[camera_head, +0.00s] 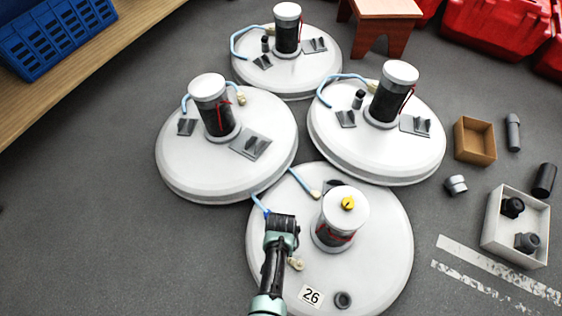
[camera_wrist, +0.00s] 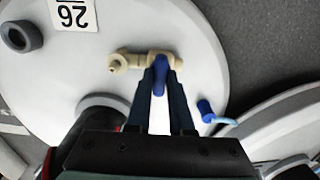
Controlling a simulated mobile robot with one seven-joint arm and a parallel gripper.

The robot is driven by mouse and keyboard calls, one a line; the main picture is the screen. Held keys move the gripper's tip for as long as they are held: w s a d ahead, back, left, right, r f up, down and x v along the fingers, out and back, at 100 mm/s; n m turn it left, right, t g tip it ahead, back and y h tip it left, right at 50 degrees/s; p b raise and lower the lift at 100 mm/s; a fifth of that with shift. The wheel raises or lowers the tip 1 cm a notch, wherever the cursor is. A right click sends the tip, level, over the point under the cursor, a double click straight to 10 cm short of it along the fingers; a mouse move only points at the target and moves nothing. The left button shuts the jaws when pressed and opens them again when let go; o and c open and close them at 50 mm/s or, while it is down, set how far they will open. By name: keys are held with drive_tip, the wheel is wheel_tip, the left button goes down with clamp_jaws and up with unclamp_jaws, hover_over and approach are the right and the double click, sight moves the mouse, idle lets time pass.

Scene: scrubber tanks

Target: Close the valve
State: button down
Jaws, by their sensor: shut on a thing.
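The valve (camera_wrist: 185,68) is a beige pipe fitting on top of the white tank marked 26. Its blue handle (camera_wrist: 160,64) sits between the fingertips of my gripper (camera_wrist: 161,82) in the wrist view, and the fingers are shut on it. The handle points along the fingers, roughly across the beige pipe. In the head view, part of the beige fitting (camera_head: 295,264) shows just right of my arm; my gripper hides the handle there. The tank (camera_head: 380,255) is the nearest of several, with a dark, white-capped column (camera_head: 345,208) right of my gripper.
A yellow piece (camera_head: 348,204) lies on the column cap. A dark ring (camera_head: 343,300) and a 26 label (camera_head: 311,296) are on the tank. A pale blue hose with a blue end (camera_wrist: 206,112) lies near the valve. Other white tanks (camera_head: 180,165) stand behind; open boxes (camera_head: 490,240) stand right.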

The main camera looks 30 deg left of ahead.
idle(0.4)
drive_tip(key=c, duration=0.8)
unclamp_jaws()
wheel_tip(320, 180, up, 13)
drive_tip(key=p, duration=0.9)
